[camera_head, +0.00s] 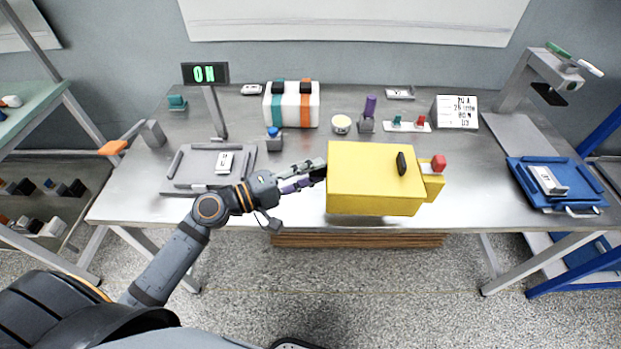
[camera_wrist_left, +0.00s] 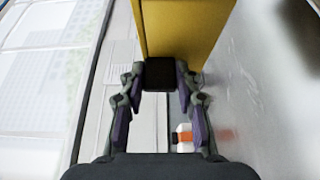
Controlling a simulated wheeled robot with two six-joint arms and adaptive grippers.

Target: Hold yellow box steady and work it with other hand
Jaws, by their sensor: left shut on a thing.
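The yellow box (camera_head: 370,185) stands at the front of the metal table. A black lever (camera_head: 401,163) shows on its top face, and a red knob (camera_head: 438,162) sits on a small yellow block at its right side. My left gripper (camera_head: 317,174) is at the box's left side. In the left wrist view my left gripper (camera_wrist_left: 160,88) is shut on a dark block (camera_wrist_left: 160,73) against the yellow box (camera_wrist_left: 185,35), apparently a grip on its side. My right gripper is in neither view.
A grey tray (camera_head: 185,180) lies left of my gripper. A white case with coloured straps (camera_head: 291,105), a purple-handled part (camera_head: 369,112) and small switches stand behind the box. A blue tray (camera_head: 555,185) is at the right. The table between box and blue tray is clear.

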